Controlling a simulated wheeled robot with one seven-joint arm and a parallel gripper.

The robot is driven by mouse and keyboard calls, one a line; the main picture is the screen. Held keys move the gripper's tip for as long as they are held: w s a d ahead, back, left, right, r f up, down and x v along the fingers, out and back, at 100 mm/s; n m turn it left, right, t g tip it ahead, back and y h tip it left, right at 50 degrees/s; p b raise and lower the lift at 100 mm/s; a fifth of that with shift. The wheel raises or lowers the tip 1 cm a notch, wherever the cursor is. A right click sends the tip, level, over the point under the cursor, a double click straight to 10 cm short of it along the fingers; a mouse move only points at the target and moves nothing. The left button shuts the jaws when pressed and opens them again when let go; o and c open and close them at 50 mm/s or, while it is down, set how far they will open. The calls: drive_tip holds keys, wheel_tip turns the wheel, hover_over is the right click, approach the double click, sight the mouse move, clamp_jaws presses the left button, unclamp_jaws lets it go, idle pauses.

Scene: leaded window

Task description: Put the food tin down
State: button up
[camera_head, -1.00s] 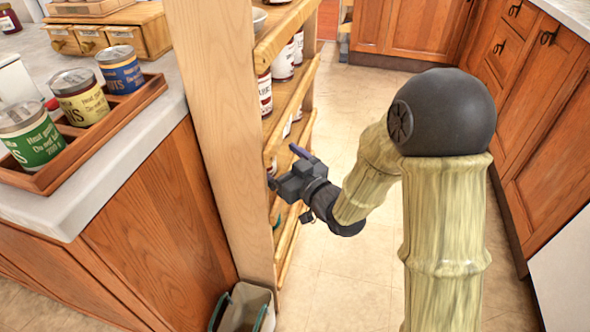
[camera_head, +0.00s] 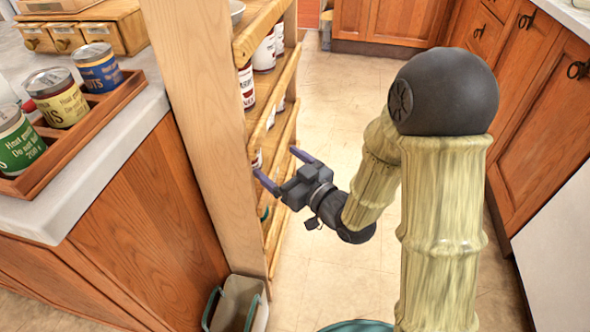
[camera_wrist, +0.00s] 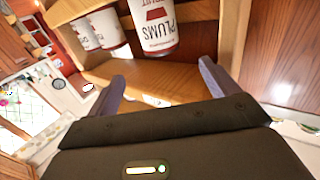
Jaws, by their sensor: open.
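My gripper (camera_head: 277,164) is open and empty, in front of the open side of the wooden shelf unit (camera_head: 205,130). In the wrist view its two fingers (camera_wrist: 162,76) stand wide apart with nothing between them. Beyond them, a white and dark red tin marked PLUMS (camera_wrist: 155,28) stands on a shelf board, its lettering upside down in this view. More similar tins (camera_wrist: 108,30) stand beside it. In the head view, white and red tins (camera_head: 265,52) show on the upper shelf, and the lower ones are mostly hidden by the side panel.
A wooden tray (camera_head: 125,100) on the left counter holds green, yellow and blue tins. A bin (camera_head: 238,303) stands on the floor at the shelf's foot. Cabinets (camera_head: 545,110) line the right side. The floor (camera_head: 335,110) between is clear.

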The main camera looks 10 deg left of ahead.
drive_tip(key=w+d+f+m+g+h, duration=0.1)
drive_tip(key=d+f+m+h, duration=0.2)
drive_tip(key=d+h, duration=0.35)
drive_tip(key=d+f+m+g+h, duration=0.1)
drive_tip(key=d+f+m+h, duration=0.2)
drive_tip(key=d, duration=0.6)
drive_tip(key=s+d+m+g+h, duration=0.4)
drive_tip(key=s+d+g, duration=0.2)
drive_tip(key=s+d, duration=0.3)
drive_tip(key=s, duration=0.3)
drive_tip(key=shift+s+f+g, duration=0.15)
drive_tip(key=shift+f+g, duration=0.25)
drive_tip(key=shift+h, duration=0.25)
